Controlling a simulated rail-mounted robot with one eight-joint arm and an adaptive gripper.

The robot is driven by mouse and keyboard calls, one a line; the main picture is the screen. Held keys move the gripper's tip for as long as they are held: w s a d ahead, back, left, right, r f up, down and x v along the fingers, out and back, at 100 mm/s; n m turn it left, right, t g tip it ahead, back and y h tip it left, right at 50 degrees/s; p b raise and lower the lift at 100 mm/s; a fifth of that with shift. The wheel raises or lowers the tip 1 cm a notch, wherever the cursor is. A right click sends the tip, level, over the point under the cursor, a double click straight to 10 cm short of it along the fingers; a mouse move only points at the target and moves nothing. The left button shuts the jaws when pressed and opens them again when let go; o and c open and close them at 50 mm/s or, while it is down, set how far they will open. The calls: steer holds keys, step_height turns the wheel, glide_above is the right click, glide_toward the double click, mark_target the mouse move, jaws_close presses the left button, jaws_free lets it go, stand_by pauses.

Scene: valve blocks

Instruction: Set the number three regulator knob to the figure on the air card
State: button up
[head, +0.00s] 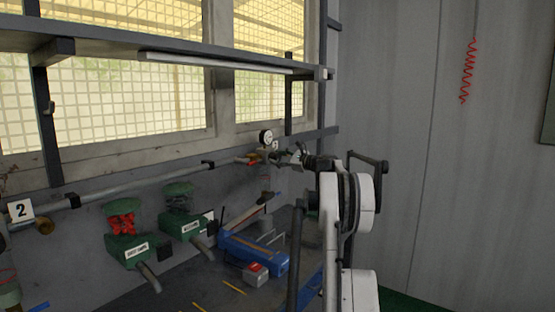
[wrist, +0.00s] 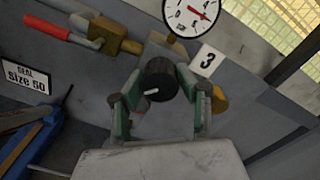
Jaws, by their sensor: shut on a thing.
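In the wrist view a round black knob (wrist: 158,80) with a white pointer mark sits below a white gauge (wrist: 192,14) with a red needle. A tag with the figure 3 (wrist: 208,61) is beside them. My gripper (wrist: 160,92) has its two fingers on either side of the knob and is shut on it. The knob's mark points roughly left to right in the picture. In the head view my gripper (head: 290,156) is at the wall under the small gauge (head: 266,137); the knob is too small to make out there. I cannot make out an air card.
A brass valve with a red handle (wrist: 48,28) is left of the knob. A sign reading "SEAL SIZE 50" (wrist: 26,80) is on the wall. A shelf (head: 180,50) runs above.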

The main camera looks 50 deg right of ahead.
steer(key=o, duration=1.1)
steer(key=shift+o, duration=0.2)
steer(key=s, duration=1.2)
